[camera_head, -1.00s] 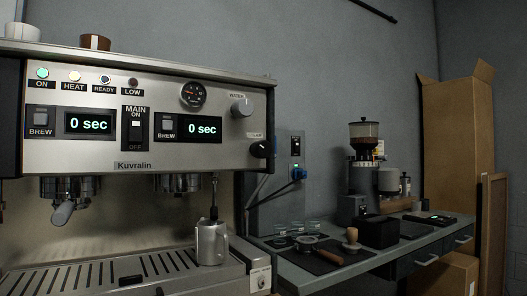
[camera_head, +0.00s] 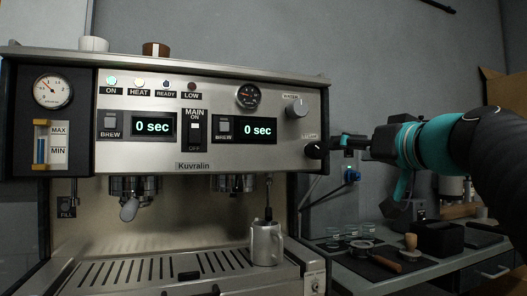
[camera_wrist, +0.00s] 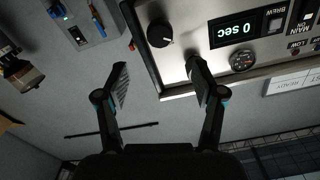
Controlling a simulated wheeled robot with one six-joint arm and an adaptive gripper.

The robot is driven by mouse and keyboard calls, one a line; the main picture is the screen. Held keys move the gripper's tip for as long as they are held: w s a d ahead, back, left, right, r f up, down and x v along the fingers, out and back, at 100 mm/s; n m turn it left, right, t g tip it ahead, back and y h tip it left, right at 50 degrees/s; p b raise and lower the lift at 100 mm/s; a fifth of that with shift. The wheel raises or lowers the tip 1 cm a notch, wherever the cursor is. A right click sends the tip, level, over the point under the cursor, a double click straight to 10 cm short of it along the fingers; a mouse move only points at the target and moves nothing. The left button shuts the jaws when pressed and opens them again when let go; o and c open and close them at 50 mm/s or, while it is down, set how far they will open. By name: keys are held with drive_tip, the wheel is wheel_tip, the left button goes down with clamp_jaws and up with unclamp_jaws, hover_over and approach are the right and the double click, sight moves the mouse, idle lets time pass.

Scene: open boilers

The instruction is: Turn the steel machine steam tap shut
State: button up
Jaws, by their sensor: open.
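The steam tap is a black round knob (camera_head: 316,150) at the right end of the steel machine's front panel (camera_head: 240,155), under a small label. It also shows in the wrist view (camera_wrist: 160,33) with a pale mark on its face. My gripper (camera_head: 341,146) reaches in from the right, with its fingertips close beside the knob. In the wrist view my gripper (camera_wrist: 160,82) is open and empty, and the knob lies beyond the gap between the fingers. I cannot tell whether a finger touches it.
The grey water knob (camera_head: 296,107) and a gauge (camera_head: 248,96) sit up and left of the tap. A steel jug (camera_head: 266,243) stands on the drip tray below. A side counter (camera_head: 400,270) holds cups, a portafilter and a black box.

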sight(321, 151)
drive_tip(key=p+x, duration=0.2)
drive_tip(key=x, duration=1)
drive_tip(key=shift+w+f+p, duration=0.15)
drive_tip(key=shift+p, duration=0.25)
drive_tip(key=shift+c, duration=0.3)
drive_tip(key=c, duration=1.1)
